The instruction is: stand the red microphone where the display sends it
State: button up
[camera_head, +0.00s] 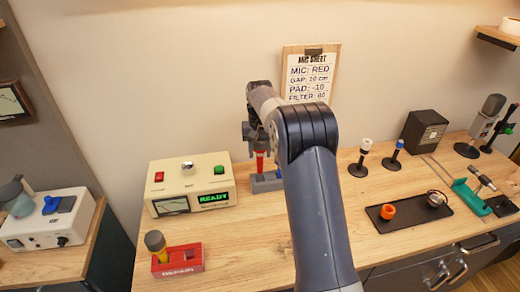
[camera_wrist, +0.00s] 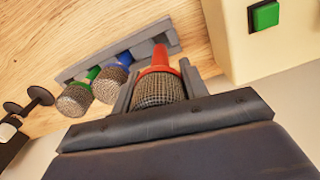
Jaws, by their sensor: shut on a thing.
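The red microphone (camera_wrist: 159,88), with a grey mesh head and red collar, sits between the two fingers of my gripper (camera_wrist: 160,76), which is shut on it. In the head view my gripper (camera_head: 257,137) is over the grey rack (camera_head: 266,186), with the red handle (camera_head: 260,161) below the fingers. The handle's end meets the rack (camera_wrist: 98,57); I cannot tell whether it is still seated. A green-collared microphone (camera_wrist: 76,97) and a blue-collared one (camera_wrist: 109,82) are in the rack. The display (camera_head: 213,197) on the cream box reads READY in green.
A pinned sheet (camera_head: 308,76) reads MIC: RED. A red REPAIR block (camera_head: 178,261) holds a yellow microphone (camera_head: 156,244). A dark tray (camera_head: 408,223) lies further right. My arm hides the table's middle.

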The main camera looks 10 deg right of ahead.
aim_at(260, 165)
jog(key=shift+f+b, duration=1.8)
jog(key=shift+f, duration=1.55)
jog(key=o, duration=1.3)
jog(key=shift+o, duration=0.2)
notch_tip(260, 165, up, 11)
jog(key=shift+f+b, duration=0.1)
jog(key=shift+b, duration=0.45)
